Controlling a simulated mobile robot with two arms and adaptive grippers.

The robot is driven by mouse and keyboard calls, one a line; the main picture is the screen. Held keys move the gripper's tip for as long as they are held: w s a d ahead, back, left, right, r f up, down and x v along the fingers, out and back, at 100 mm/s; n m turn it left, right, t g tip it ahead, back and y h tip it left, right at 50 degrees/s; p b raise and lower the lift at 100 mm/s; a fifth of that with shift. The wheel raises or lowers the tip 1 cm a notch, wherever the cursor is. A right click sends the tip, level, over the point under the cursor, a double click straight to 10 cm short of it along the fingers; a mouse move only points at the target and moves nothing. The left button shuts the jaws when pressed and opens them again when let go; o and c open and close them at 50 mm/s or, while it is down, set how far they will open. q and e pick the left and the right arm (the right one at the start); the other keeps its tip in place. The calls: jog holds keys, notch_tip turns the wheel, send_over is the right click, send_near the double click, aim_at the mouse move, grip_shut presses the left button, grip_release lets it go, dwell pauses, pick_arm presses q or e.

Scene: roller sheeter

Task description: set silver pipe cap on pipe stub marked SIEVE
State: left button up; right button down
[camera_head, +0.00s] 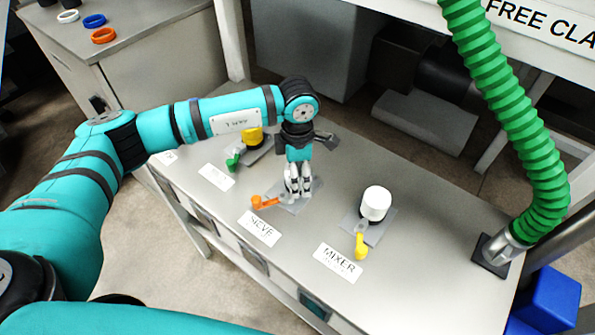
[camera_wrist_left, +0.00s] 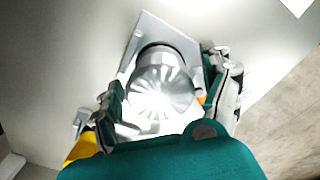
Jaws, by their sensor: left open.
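My left gripper (camera_head: 298,188) points down at the pipe stub behind the SIEVE label (camera_head: 261,228). In the left wrist view the silver pipe cap (camera_wrist_left: 160,84) is a shiny round disc above a grey square base plate (camera_wrist_left: 149,30). The open fingers of the left gripper (camera_wrist_left: 170,100) stand on both sides of the cap. The cap appears seated on the stub, which it hides; I cannot tell whether it is fully down. In the head view the fingers mostly hide the cap. An orange handle (camera_head: 264,202) is beside the stub. My right gripper is out of view.
A white-capped stub (camera_head: 375,204) with a yellow handle (camera_head: 360,244) stands behind the MIXER label (camera_head: 338,264). A yellow-capped stub (camera_head: 252,137) with a green handle (camera_head: 234,160) is to the left. A green hose (camera_head: 513,130) rises at right. Coloured rings (camera_head: 94,21) lie on another table.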

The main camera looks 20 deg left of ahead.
pick_arm(q)
notch_tip(320, 180, up, 12)
jog(key=shift+r, duration=0.1)
dwell(0.5)
dwell(0.4)
